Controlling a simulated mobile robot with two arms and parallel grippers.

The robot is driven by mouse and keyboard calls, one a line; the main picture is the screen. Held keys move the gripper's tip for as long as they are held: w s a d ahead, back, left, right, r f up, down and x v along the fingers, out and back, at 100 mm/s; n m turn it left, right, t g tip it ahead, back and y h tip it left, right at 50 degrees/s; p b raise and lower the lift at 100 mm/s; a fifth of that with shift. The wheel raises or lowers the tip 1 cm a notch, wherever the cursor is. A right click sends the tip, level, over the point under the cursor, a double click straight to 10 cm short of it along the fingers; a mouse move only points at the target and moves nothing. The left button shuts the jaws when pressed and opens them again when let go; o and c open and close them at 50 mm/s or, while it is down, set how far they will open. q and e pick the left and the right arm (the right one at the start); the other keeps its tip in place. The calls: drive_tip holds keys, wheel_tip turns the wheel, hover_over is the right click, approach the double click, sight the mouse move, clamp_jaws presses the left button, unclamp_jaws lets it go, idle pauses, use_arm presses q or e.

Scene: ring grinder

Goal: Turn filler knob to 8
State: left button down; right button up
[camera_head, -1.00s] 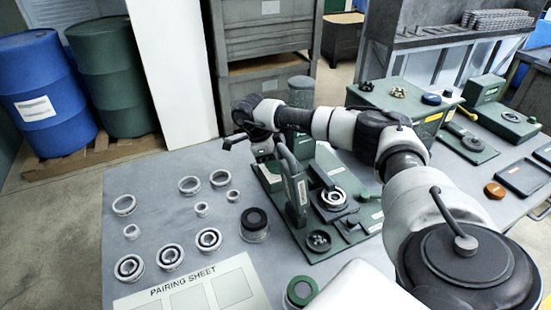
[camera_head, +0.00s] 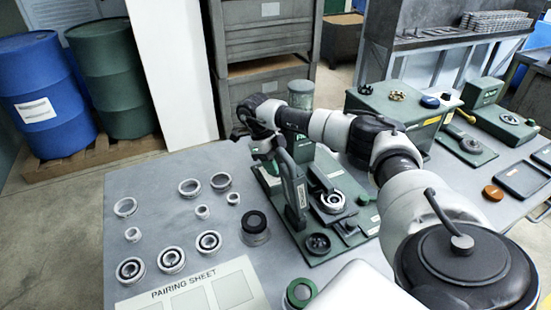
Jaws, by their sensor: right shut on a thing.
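My right gripper (camera_head: 268,163) is at the back left of the green ring-grinder machine, beside its upright dark green arm (camera_head: 293,185). It points down and is shut on what seems to be the filler knob. The knob is hidden by the fingers and wrist, so its number cannot be read. The machine's green base plate (camera_head: 335,258) carries a round fixture with a pale ring (camera_head: 333,200) and a black round knob (camera_head: 318,243). My left gripper is not in view.
Several metal rings, such as one (camera_head: 125,207), lie on the grey table (camera_head: 150,190) at left. A black-topped jar (camera_head: 254,222) stands close to the machine. A pairing sheet (camera_head: 205,290) lies in front. A green box with knobs (camera_head: 410,110) stands behind my arm.

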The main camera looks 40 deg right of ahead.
drive_tip(key=o, duration=0.9)
drive_tip(key=shift+r, duration=0.1)
drive_tip(key=shift+w+r, duration=0.2)
drive_tip(key=shift+r, duration=0.1)
drive_tip(key=b+v, duration=0.1)
drive_tip(key=v, duration=0.9)
